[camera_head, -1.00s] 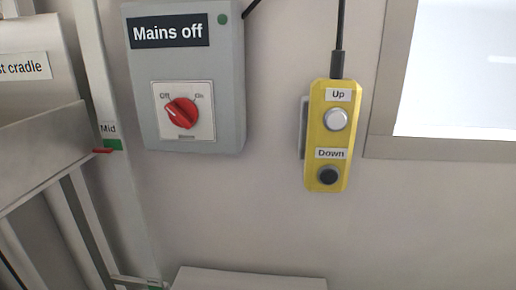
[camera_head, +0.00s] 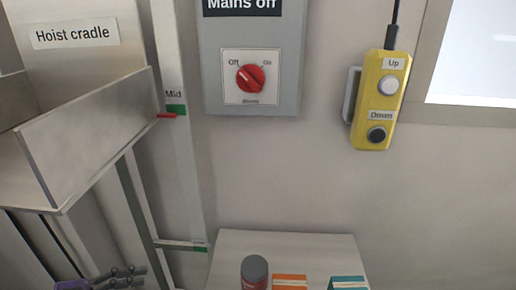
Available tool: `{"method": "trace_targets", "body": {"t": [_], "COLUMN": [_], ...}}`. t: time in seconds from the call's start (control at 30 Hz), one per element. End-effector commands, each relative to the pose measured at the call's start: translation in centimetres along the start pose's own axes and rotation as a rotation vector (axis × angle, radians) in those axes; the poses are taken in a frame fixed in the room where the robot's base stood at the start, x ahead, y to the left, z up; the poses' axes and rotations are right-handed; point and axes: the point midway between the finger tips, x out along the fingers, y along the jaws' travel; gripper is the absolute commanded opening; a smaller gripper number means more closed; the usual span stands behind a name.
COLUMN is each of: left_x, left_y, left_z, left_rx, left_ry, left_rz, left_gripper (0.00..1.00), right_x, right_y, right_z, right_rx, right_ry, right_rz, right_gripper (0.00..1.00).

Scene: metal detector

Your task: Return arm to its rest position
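A hoist cradle (camera_head: 88,135) with a metal tray is at left, beside a rail with a red pointer at the Mid mark (camera_head: 175,110). A mains box (camera_head: 252,100) and yellow Up/Down pendant (camera_head: 382,100) hang on the wall. A white surface (camera_head: 300,250) below holds a dark cylinder (camera_head: 254,272).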

Motion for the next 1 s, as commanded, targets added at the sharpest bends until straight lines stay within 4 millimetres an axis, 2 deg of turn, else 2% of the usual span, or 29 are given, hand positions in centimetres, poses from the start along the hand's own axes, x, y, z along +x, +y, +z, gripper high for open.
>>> {"method": "trace_targets", "body": {"t": [0.07, 0.17, 0.27, 0.37, 0.47, 0.6, 0.7, 0.8, 0.9, 1.0], "left_x": [0.7, 1.5, 2.0, 2.3, 2.3, 1.9, 1.6, 1.3, 1.1, 0.9], "left_y": [-1.1, -1.0, 0.0, 1.9, 5.0, 11.4, 16.6, 21.2, 24.8, 27.6], "left_z": [0.4, 2.4, 4.6, 7.1, 10.1, 14.3, 16.5, 17.7, 18.2, 18.2], "left_rx": [0.074, 0.111, 0.113, 0.086, 0.027, -0.114, -0.238, -0.361, -0.473, -0.577], "left_ry": [-0.021, -0.059, -0.107, -0.167, -0.248, -0.391, -0.486, -0.556, -0.597, -0.614], "left_rz": [-0.082, -0.194, -0.290, -0.376, -0.458, -0.550, -0.593, -0.622, -0.649, -0.682], "left_gripper": [0.60, 0.60, 0.60, 0.60, 0.60, 0.60, 0.60, 0.60, 0.60, 0.60], "right_x": [0.0, 0.1, 0.3, 0.4, 0.4, 0.4, 0.3, 0.2, 0.1, 0.0], "right_y": [0.0, 0.2, 0.3, 0.2, 0.0, 0.0, 0.0, 0.0, 0.1, 0.1], "right_z": [-0.1, -0.2, -0.7, -0.9, -0.9, -0.8, -0.7, -0.5, -0.2, -0.1], "right_rx": [-0.001, -0.004, -0.008, -0.008, -0.005, -0.003, -0.003, -0.002, -0.002, -0.001], "right_ry": [0.001, 0.004, 0.012, 0.017, 0.017, 0.015, 0.013, 0.009, 0.005, 0.002], "right_rz": [0.000, 0.001, 0.002, 0.000, -0.002, -0.002, -0.002, -0.001, 0.000, 0.001], "right_gripper": [0.00, 0.00, 0.00, 0.00, 0.00, 0.00, 0.00, 0.00, 0.00, 0.00]}}
